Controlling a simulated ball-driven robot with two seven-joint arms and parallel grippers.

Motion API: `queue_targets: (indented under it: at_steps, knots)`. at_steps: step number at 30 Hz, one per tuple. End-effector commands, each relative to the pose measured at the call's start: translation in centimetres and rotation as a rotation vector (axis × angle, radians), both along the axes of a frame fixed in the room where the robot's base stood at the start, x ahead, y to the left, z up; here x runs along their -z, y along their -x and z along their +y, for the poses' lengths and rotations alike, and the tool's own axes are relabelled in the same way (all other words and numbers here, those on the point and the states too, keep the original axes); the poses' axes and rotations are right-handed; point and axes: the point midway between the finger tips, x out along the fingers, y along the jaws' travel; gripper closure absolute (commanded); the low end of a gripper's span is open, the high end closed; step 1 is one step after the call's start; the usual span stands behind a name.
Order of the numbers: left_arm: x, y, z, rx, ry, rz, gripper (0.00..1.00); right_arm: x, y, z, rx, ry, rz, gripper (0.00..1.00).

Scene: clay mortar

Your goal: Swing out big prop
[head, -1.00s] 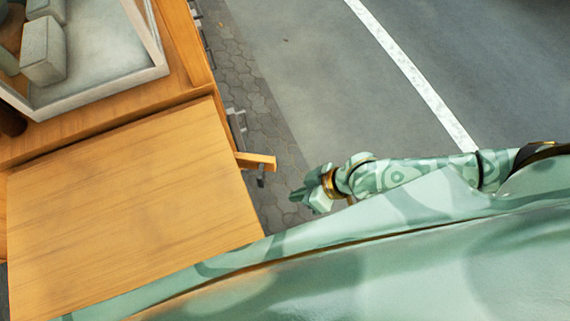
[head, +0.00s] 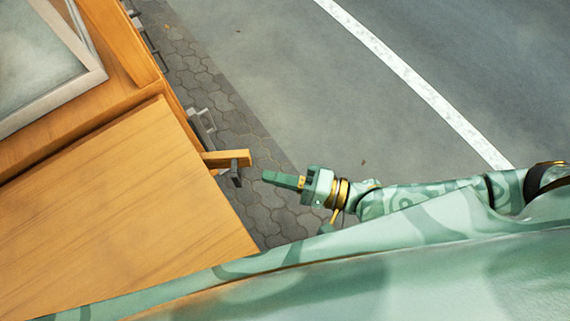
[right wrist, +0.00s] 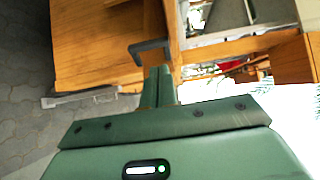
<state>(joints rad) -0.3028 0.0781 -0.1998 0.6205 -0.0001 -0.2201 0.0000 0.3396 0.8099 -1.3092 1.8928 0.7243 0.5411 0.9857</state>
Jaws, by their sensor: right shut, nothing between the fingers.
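A short wooden bar (head: 232,157), seemingly the end of the big prop, sticks out to the right from the edge of the wooden counter leaf (head: 95,205) in the head view. A dark grey handle (head: 236,175) hangs at its end. In the right wrist view a dark bent handle (right wrist: 150,47), seemingly the same one, is just beyond the fingertips. My right gripper (head: 270,177) is shut and empty, pointing left at the handle with a small gap between them. Its closed fingers also show in the right wrist view (right wrist: 157,72). My left gripper is out of view.
A grey-framed tray or basin (head: 90,80) is set in the wooden cart at the upper left. Grey metal brackets (head: 203,122) line the cart's side. Paving stones (head: 215,95) and open road with a white line (head: 405,72) lie to the right, clear of objects.

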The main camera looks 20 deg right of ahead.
Motion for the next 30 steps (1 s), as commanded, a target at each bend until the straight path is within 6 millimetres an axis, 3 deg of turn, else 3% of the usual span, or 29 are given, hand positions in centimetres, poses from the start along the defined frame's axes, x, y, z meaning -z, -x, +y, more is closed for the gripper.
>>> queue_targets:
  at_steps: [9, 17, 25, 30]
  knots:
    - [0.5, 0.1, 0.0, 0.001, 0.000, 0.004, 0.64, 0.0, -2.7, 4.3, 0.000, 0.000, -0.001, 1.00]
    - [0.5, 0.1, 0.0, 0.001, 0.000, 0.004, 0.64, 0.0, -3.2, 5.1, 0.000, 0.002, -0.002, 1.00]
    - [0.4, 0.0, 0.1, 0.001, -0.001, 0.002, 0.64, 0.0, -2.9, 5.2, -0.001, 0.002, -0.001, 1.00]
    - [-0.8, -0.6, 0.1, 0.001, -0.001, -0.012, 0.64, -0.3, -0.1, 6.2, -0.002, 0.001, 0.000, 1.00]
